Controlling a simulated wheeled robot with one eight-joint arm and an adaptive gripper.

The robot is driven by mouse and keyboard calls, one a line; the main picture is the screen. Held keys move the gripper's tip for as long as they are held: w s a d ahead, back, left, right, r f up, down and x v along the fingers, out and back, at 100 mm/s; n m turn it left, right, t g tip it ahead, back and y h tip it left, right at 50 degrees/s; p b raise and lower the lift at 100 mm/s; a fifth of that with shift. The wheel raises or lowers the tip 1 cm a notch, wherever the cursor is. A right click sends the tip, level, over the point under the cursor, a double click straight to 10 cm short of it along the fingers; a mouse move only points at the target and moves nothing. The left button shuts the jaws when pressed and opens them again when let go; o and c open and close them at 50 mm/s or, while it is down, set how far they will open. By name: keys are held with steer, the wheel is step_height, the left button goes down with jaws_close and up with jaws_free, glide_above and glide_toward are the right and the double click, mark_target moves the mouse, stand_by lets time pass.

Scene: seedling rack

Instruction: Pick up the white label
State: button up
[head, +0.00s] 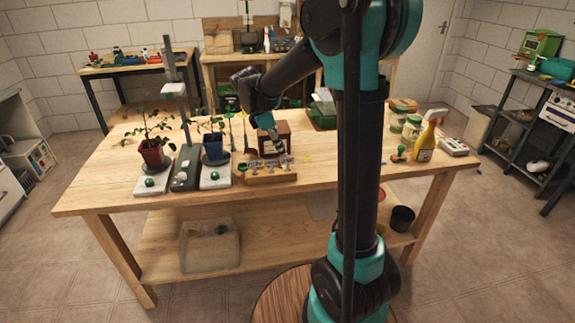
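I cannot make out the white label for certain. Small pale grey-white pieces (256,165) stand in a row on a low wooden rack (270,177) near the table's front edge, too small to tell apart. My gripper (277,147) points down just above and behind the right part of this rack, in front of a dark brown box (283,132). Its fingers are too small and dark to show whether they are open or hold anything. It may hide part of the rack.
Left of the rack are a red-potted plant (152,152), a blue-potted plant (212,146), a grey post (170,62) and white plates with green balls. A yellow spray bottle (425,142) and jars (412,127) stand right. The table's front right is mostly clear.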

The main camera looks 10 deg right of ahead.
mark_target(288, 164)
steer(key=shift+x, duration=3.35)
steer(key=shift+w, duration=0.1)
steer(key=shift+c, duration=0.2)
jaws_close()
